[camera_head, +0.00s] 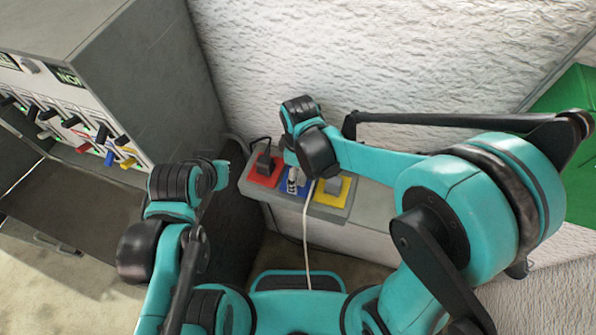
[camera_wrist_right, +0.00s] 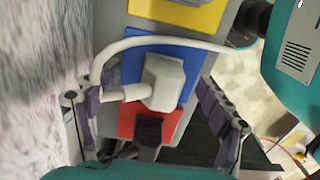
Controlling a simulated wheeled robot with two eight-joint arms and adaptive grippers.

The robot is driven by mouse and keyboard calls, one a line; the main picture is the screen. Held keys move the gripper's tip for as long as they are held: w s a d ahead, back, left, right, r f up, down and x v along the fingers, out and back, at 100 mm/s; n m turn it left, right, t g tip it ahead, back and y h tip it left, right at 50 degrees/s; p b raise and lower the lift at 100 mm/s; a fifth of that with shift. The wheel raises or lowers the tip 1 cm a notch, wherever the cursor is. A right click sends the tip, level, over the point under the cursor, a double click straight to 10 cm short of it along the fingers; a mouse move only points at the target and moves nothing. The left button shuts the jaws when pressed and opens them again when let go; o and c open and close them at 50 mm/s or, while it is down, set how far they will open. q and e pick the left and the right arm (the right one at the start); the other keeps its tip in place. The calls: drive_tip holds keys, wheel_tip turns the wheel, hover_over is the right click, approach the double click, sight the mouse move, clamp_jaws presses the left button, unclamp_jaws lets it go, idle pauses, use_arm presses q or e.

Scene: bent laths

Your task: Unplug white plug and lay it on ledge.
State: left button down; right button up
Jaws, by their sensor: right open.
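The white plug (camera_wrist_right: 162,82) sits in the blue socket plate (camera_wrist_right: 187,56), its white cord (camera_wrist_right: 170,40) looping over it in the right wrist view. In the head view the cord (camera_head: 307,240) hangs down past the socket strip, and the plug is mostly hidden by my right wrist. My right gripper (camera_wrist_right: 160,98) is open, its two fingers spread to the left and right of the plug, apart from it. My left gripper (camera_head: 222,171) is left of the strip; its fingers are too unclear to read. A grey ledge (camera_head: 374,209) runs right of the strip.
The red plate (camera_head: 263,172) holds a black plug (camera_wrist_right: 149,130). The yellow plate (camera_head: 342,199) is at the strip's other end. A grey cabinet (camera_head: 150,75) with coloured switches stands left. A rough white wall (camera_head: 400,60) rises behind. A green panel (camera_head: 580,165) is far right.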

idle(0.5)
drive_tip(key=c, duration=0.9)
drive_tip(key=shift+w+d+f, duration=0.1)
drive_tip(key=shift+w, duration=0.05)
drive_tip(key=c, duration=0.8)
drive_tip(key=shift+c, duration=0.3)
